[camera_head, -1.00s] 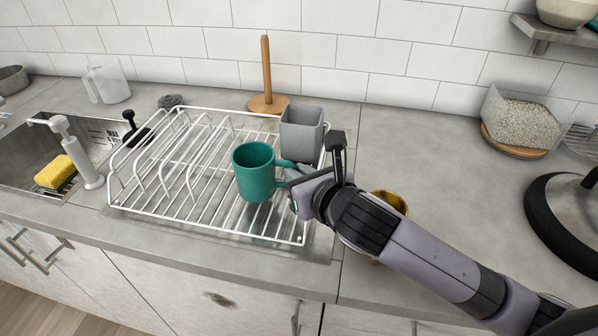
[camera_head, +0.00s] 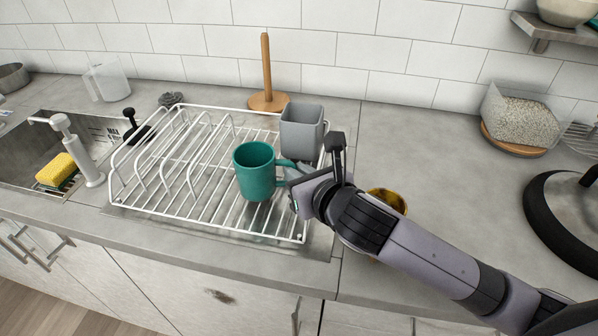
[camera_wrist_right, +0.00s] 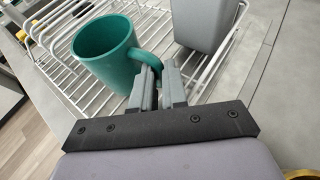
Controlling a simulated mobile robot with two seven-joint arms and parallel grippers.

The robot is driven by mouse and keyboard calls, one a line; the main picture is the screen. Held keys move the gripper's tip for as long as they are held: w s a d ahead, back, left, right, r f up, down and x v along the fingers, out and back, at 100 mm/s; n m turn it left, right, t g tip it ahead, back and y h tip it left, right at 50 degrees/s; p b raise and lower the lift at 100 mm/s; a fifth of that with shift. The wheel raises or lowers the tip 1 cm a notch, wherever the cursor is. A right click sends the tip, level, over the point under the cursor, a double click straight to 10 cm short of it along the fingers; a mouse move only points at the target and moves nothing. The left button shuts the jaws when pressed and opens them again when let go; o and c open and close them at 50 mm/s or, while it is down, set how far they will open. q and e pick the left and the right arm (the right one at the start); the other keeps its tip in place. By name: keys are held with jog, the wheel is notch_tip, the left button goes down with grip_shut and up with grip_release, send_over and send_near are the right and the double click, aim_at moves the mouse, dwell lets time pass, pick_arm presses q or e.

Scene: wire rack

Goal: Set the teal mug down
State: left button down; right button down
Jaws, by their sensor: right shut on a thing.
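The teal mug (camera_head: 257,172) is upright at the right part of the white wire rack (camera_head: 166,203), its handle pointing right. It also shows in the right wrist view (camera_wrist_right: 104,52). My right gripper (camera_head: 287,172) is shut on the mug's handle; its two grey fingers (camera_wrist_right: 160,86) pinch the handle in the wrist view. Whether the mug's base touches the wires I cannot tell. My left gripper is not in view.
A grey square cup (camera_head: 302,131) stands at the rack's back right corner, close to the mug. A wooden paper-towel stand (camera_head: 266,75) is behind the rack. A yellow-brown cup (camera_head: 388,200) is partly hidden behind my right arm. The rack's left wires are empty.

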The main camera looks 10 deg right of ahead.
jog(key=shift+f, duration=0.4)
jog(key=c, duration=1.1)
grip_release()
jog(key=shift+f, duration=0.25)
jog(key=shift+s+d, duration=0.1)
jog(key=shift+s, duration=0.05)
jog(key=shift+a+r+v, duration=0.1)
jog(key=shift+r+v, duration=0.05)
jog(key=shift+v, duration=2.1)
jog(key=shift+a+r+v, duration=0.1)
jog(key=shift+r+v, duration=0.05)
jog(key=shift+v, duration=2.1)
